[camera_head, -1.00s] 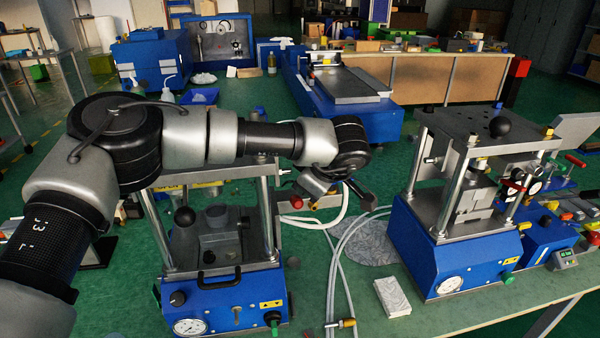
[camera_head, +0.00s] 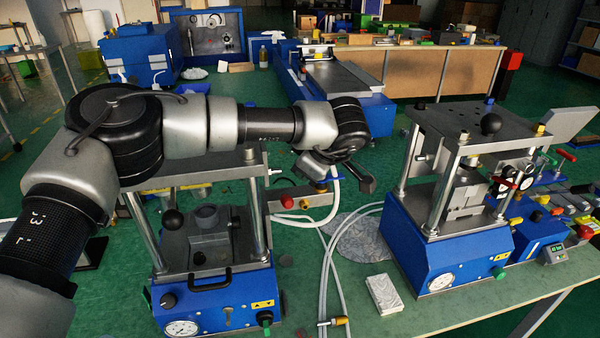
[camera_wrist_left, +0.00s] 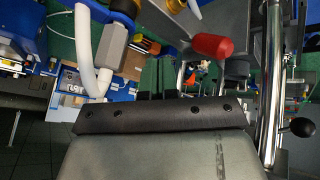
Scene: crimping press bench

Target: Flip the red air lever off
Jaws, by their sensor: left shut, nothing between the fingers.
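The red air lever (camera_head: 287,202) shows its rounded red end beside the right post of the left press (camera_head: 215,282). In the left wrist view its red handle (camera_wrist_left: 212,44) stands on a metal stem, up and right of my gripper. My left gripper (camera_head: 325,178) is above and to the right of the lever, apart from it. It is shut and empty; its dark fingers also show in the left wrist view (camera_wrist_left: 155,82). The lever's base is partly hidden. My right gripper is out of view.
White hoses (camera_head: 326,270) run down beside the lever. A second blue press (camera_head: 455,262) stands at the right, with a white block (camera_head: 384,294) in front of it. The left press's chrome post (camera_wrist_left: 271,85) is close by in the left wrist view.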

